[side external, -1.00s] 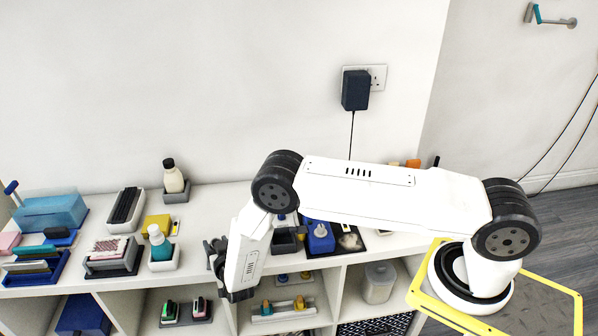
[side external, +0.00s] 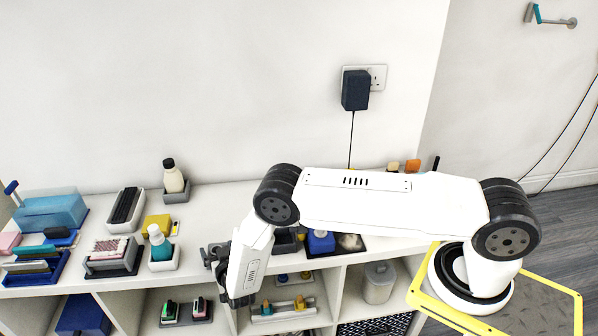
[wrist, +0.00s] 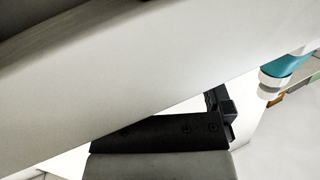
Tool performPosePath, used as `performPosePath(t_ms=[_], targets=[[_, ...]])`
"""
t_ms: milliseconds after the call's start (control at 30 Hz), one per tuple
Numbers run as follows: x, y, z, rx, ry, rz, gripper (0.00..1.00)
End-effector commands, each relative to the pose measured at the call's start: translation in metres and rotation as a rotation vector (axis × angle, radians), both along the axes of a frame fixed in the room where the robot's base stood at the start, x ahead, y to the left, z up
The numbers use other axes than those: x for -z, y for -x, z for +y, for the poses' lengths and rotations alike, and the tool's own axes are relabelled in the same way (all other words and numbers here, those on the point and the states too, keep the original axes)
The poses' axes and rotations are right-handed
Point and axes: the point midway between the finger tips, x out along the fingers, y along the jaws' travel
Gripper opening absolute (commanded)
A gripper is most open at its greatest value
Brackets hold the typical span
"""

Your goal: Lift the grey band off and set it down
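I cannot pick out the grey band in either view. My gripper (side external: 209,257) is at the left end of my arm, beside the front edge of the white shelf unit (side external: 212,200). In the side view it is small, dark and partly behind my white wrist link, so its fingers cannot be made out. In the wrist view a dark gripper part (wrist: 224,108) shows. A large pale surface covers most of that view and hides what lies beyond. Whether the gripper holds anything cannot be seen.
A dark-capped bottle (side external: 173,177) stands behind, near the wall. A blue item (side external: 320,238) is right of my wrist. Coloured pegs (side external: 267,307) stand on the lower shelf.

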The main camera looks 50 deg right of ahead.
Motion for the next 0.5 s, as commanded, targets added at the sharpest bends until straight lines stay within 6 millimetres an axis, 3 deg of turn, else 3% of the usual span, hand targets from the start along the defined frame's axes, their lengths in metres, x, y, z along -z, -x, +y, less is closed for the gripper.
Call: performPosePath(t_ms=[500], targets=[[-0.002, 0.011, 0.006, -0.001, -0.001, 0.0, 1.0]])
